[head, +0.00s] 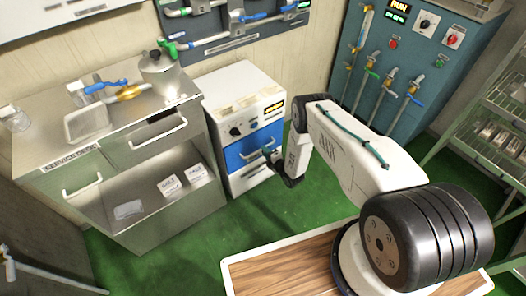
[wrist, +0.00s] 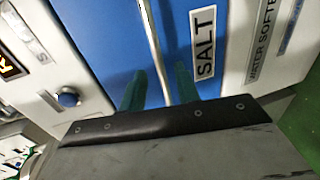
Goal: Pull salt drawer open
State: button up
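The salt drawer has a blue front (head: 240,152) in the white cabinet (head: 240,100); it looks closed, flush with the cabinet. In the wrist view the blue front (wrist: 95,40) fills the upper middle, turned on its side, with a "SALT" label (wrist: 204,43). Its metal bar handle (wrist: 152,42) runs down between my two green fingertips. My gripper (wrist: 160,90) is open, one finger on each side of the bar, with gaps showing. In the head view my gripper (head: 274,164) is at the right part of the blue front; its fingers are too small to make out.
A lower white drawer (head: 248,180) lies under the blue one. A steel service desk (head: 165,215) stands left of the cabinet, with a pot (head: 160,75) on top. A teal control panel (head: 390,80) stands at right. Green floor (head: 255,217) is clear in front.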

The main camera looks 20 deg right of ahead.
jog(key=shift+x, duration=1.25)
